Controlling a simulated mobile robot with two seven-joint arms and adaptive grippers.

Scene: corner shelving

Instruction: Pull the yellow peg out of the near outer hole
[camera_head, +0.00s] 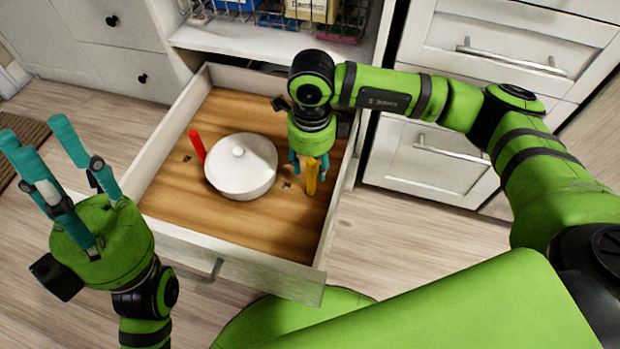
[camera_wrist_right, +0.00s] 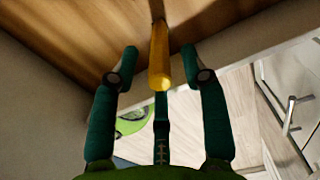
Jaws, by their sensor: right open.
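The yellow peg (camera_head: 312,176) stands upright in the wooden floor of the open drawer, right of the white pot. In the right wrist view the yellow peg (camera_wrist_right: 159,58) rises between my right gripper's spread fingers (camera_wrist_right: 159,68), with gaps to the two side fingers. My right gripper (camera_head: 309,164) points down over the peg in the head view and is open; it partly hides the peg's surroundings. Whether the rear finger touches the peg, I cannot tell. The hole under the peg is hidden. My left gripper (camera_head: 40,150) is open and empty, pointing up outside the drawer.
A white lidded pot (camera_head: 240,168) stands mid-drawer. A red peg (camera_head: 197,146) leans left of it. Small dark holes (camera_head: 286,184) show in the drawer floor (camera_head: 230,220). The drawer's right wall (camera_head: 340,190) is close to my right gripper. A wire basket (camera_head: 275,18) sits on the shelf behind.

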